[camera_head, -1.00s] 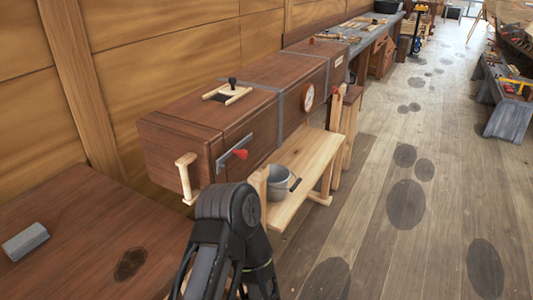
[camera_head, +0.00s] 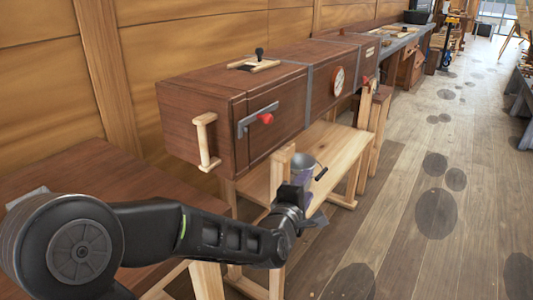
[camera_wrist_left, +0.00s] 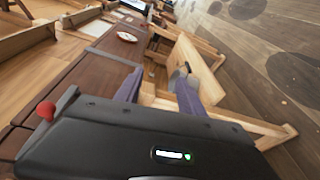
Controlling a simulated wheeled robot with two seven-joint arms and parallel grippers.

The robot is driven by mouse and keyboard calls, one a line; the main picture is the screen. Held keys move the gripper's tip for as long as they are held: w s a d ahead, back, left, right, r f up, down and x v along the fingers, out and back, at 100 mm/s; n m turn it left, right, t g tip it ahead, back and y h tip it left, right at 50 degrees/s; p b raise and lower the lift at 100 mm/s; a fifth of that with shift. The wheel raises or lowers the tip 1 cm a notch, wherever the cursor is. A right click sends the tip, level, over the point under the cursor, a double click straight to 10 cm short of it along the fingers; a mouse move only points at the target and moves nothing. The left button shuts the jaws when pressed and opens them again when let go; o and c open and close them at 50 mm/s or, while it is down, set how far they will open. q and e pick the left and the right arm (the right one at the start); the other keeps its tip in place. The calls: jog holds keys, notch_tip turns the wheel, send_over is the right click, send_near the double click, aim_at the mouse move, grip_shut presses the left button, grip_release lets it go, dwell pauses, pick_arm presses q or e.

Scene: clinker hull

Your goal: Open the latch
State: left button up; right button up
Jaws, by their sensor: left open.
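The latch (camera_head: 246,122) is a grey metal bar with a red knob (camera_head: 265,118), set on the front of a long dark wooden box (camera_head: 205,130). The bar slopes up to the right. My left gripper (camera_head: 312,192) is open and empty, below and right of the latch, in front of the low bench. Its two purple-grey fingers (camera_wrist_left: 159,88) stand apart in the left wrist view. The red knob also shows there (camera_wrist_left: 45,110) at the left edge, beside the gripper body and apart from the fingers. My right gripper is out of view.
A pale wooden handle (camera_head: 204,142) stands on the box's left end. A round dial (camera_head: 338,80) sits farther right. A grey bucket (camera_head: 300,161) stands on the light wooden bench (camera_head: 345,147), partly hidden behind my gripper. The floor to the right is clear.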

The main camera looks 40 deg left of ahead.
aim_at(266, 123)
pick_arm(q)
jog(key=s+a+r+n+t+y+b, duration=0.1)
jog(key=s+a+r+n+y, duration=0.2)
jog(key=r, duration=0.3)
jog(key=s+a+r+n+t+y+b, duration=0.1)
jog(key=s+a+r+n+y, duration=0.1)
jog(key=s+a+r+n, duration=0.2)
notch_tip(266, 123, up, 3)
jog(key=a+n, duration=0.1)
jog(key=n, duration=0.1)
jog(key=shift+a+r+n+t+y+b, duration=0.15)
jog(key=shift+a+n+t+y+b, duration=0.15)
jog(key=shift+t+y+b, duration=0.1)
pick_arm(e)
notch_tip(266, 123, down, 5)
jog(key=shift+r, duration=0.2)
pick_arm(q)
jog(key=shift+p+x, duration=0.45)
jog(key=shift+x, duration=3.45)
jog(key=shift+d, duration=0.1)
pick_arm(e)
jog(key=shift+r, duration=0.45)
pick_arm(q)
grip_shut()
jog(key=shift+d, duration=0.1)
